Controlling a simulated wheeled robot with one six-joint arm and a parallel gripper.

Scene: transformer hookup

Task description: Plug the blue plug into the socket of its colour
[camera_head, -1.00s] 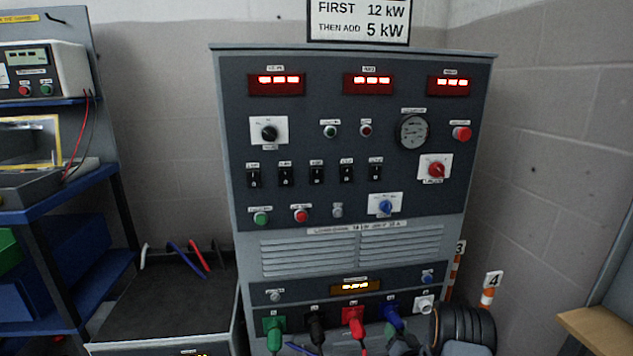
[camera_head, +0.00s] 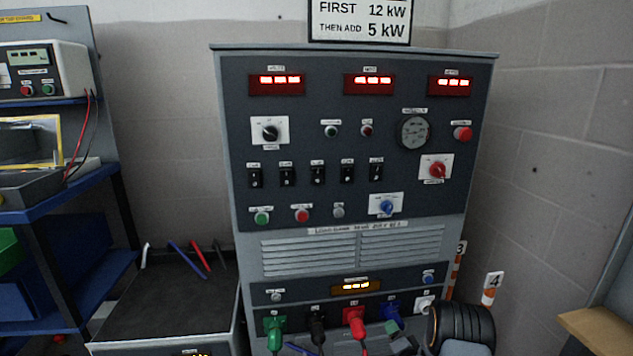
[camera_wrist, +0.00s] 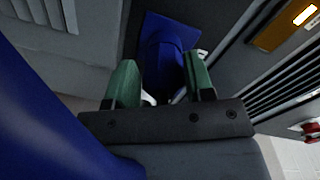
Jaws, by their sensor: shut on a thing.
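The blue plug (camera_wrist: 165,72) is between the green-tipped fingers of my gripper (camera_wrist: 160,85) in the wrist view. Its front end meets the square blue socket (camera_wrist: 172,30) on the panel; I cannot tell how deep it sits. In the head view the blue socket (camera_head: 391,304) is in the bottom row, between the red and white ones, with the blue plug (camera_head: 391,327) at its lower edge. My gripper (camera_head: 402,342) is partly hidden there, low in the picture.
Green (camera_head: 274,332), black (camera_head: 317,328) and red (camera_head: 355,325) plugs sit in the sockets to the left. A white socket (camera_head: 424,304) is just right, close to my wrist. A large blue shape, perhaps the cable, fills the wrist view's left side. Marked posts stand at right.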

